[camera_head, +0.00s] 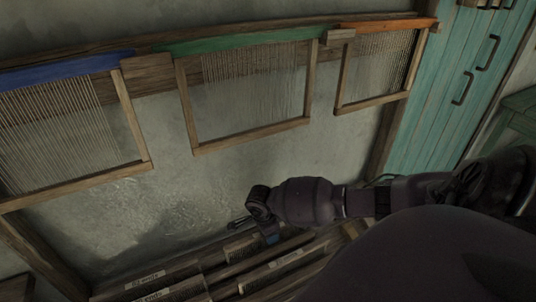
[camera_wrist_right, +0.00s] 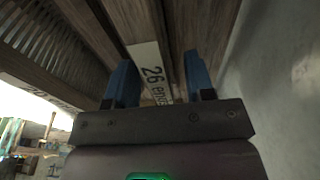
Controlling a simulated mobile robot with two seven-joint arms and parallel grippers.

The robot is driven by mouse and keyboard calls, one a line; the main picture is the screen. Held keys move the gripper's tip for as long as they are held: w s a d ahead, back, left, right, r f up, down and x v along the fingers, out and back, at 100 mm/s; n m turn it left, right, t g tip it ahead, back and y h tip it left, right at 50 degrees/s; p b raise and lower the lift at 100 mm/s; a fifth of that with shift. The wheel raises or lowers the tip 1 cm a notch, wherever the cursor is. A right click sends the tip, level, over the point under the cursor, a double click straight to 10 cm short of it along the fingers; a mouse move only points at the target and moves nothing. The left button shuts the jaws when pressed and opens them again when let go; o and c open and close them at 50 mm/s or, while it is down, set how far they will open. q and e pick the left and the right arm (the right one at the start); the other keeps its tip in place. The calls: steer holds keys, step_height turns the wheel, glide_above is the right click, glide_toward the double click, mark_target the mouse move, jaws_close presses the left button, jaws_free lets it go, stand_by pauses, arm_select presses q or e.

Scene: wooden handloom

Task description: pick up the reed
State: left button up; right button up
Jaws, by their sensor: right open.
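Several long wooden pieces with white labels lie side by side low against the wall; they look like reeds. One in the head view (camera_head: 284,259) has a label too small to read. My right gripper (camera_head: 257,231) is above them, pointing down. In the right wrist view its two blue fingers (camera_wrist_right: 160,82) are apart. A label reading "26 en…" on a wooden piece (camera_wrist_right: 148,68) shows between them, its lower end hidden by the gripper. Nothing is held. I cannot tell how far the fingers are from the wood. My left gripper is not in view.
Frames strung with cords hang on the wall, with blue (camera_head: 68,68), green (camera_head: 235,40) and orange (camera_head: 388,24) top bars. A teal cupboard (camera_head: 450,85) stands at the right. In the right wrist view the pale wall (camera_wrist_right: 275,80) is close on the right.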

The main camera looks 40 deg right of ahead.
steer(key=shift+s+d+f, duration=0.1)
steer(key=shift+d+f, duration=0.05)
steer(key=shift+f, duration=0.8)
jaws_close()
steer(key=shift+r, duration=0.15)
